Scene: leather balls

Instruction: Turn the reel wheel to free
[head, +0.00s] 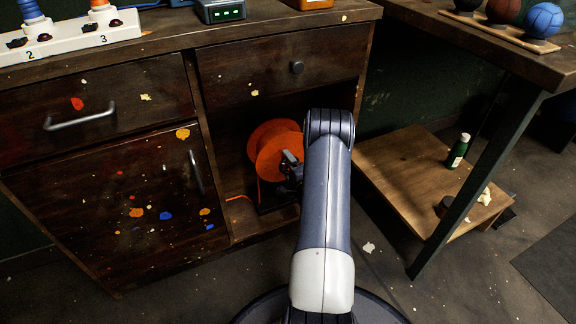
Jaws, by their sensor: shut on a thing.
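The orange reel (272,146) stands in the open lower bay of the dark wooden bench, below a drawer. Its round flanges face toward me, and an orange line (240,198) trails from it to the left on the bay floor. My gripper (289,160) is at the right side of the reel's front face, shut on a part of the reel wheel. The gripped part and the fingertips are small and partly hidden by my own wrist. My arm covers the right part of the bay.
The drawer with a round knob (296,67) is just above. A cabinet door (120,195) with paint spots is left. At right, a table leg (480,180) and a low wooden shelf (400,160) holding a green bottle (458,151) stand beside open floor.

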